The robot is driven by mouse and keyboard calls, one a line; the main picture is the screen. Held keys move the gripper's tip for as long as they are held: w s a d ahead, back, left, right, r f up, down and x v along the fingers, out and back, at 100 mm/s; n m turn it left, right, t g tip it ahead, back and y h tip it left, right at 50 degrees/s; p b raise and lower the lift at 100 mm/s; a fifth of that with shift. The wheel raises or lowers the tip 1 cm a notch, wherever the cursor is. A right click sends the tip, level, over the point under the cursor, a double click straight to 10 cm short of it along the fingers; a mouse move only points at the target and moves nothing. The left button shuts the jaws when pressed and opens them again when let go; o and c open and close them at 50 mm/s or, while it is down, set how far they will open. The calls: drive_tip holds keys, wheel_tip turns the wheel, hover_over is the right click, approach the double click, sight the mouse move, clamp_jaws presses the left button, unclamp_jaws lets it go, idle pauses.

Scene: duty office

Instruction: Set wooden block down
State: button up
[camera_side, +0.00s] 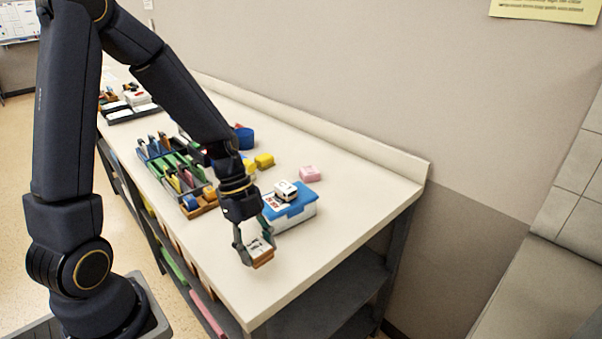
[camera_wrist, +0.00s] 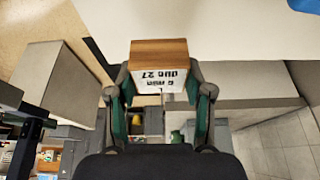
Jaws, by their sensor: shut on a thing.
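The wooden block (camera_side: 263,263) is brown with a white printed label on one face. My gripper (camera_side: 254,250) is shut on it, with one finger on each side. In the wrist view the block (camera_wrist: 158,52) sits between the fingertips of my gripper (camera_wrist: 159,88), its label upside down in the picture. In the side view the block appears in front of the white counter top (camera_side: 330,225), near its front edge. I cannot tell whether its underside touches the counter.
A blue-lidded box (camera_side: 290,212) with a small white item (camera_side: 286,191) on top stands just behind my gripper. A pink block (camera_side: 310,174) and yellow blocks (camera_side: 264,161) lie farther back. A dark organizer (camera_side: 175,170) holds several items. The counter's right end is clear.

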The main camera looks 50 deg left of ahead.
drive_tip(key=shift+f, duration=2.35)
drive_tip(key=o, duration=1.1)
drive_tip(key=shift+f, duration=0.1)
drive_tip(key=shift+o, duration=0.2)
drive_tip(key=v, duration=1.2)
wheel_tip(320, 180, up, 7)
drive_tip(key=n+t+y, duration=0.2)
drive_tip(key=n+y, duration=0.1)
drive_tip(key=n, duration=0.5)
hover_over(260, 272)
drive_tip(key=s+a, duration=0.3)
drive_tip(key=s, duration=0.1)
drive_tip(key=s+d+r+n+t+y, duration=0.1)
drive_tip(key=s+r+n+t, duration=0.2)
drive_tip(key=n, duration=0.7)
drive_tip(key=shift+s+r+t+y, duration=0.3)
drive_tip(key=shift+s+r, duration=0.35)
drive_tip(key=shift+r, duration=0.65)
